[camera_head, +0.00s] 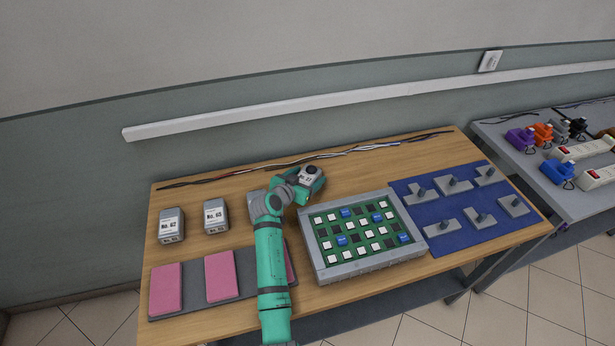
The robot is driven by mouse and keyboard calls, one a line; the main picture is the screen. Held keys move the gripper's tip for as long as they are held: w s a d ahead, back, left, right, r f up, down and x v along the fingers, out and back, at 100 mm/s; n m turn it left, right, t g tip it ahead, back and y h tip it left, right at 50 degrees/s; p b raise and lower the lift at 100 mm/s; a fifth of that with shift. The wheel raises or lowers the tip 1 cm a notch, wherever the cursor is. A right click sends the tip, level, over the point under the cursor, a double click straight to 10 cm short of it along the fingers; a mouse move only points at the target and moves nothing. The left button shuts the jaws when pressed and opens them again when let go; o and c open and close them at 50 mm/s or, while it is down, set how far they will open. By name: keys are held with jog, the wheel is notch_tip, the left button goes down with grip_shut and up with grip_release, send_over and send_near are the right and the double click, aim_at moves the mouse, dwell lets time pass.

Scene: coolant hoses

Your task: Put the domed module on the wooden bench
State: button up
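The wooden bench (368,162) fills the middle of the view. A light grey module with a dark dome and a label reading about No. 17 (307,174) is at my gripper (303,185), over the back middle of the bench. Teal gripper parts show at both sides of the module. The fingertips are hidden, so I cannot tell whether they are closed on it, or whether the module touches the bench. Two other grey labelled modules, No. 62 (171,225) and No. 65 (215,216), stand upright at the bench's left.
A dark tray with pink pads (194,285) lies at front left, partly behind my arm. A grey-framed circuit board (359,265) and a blue mat with grey pegged blocks (436,241) lie to the right. Cables (300,158) run along the back. A grey table (519,157) holds coloured parts.

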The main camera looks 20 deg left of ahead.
jog(key=shift+r, duration=0.2)
jog(key=v, duration=1.2)
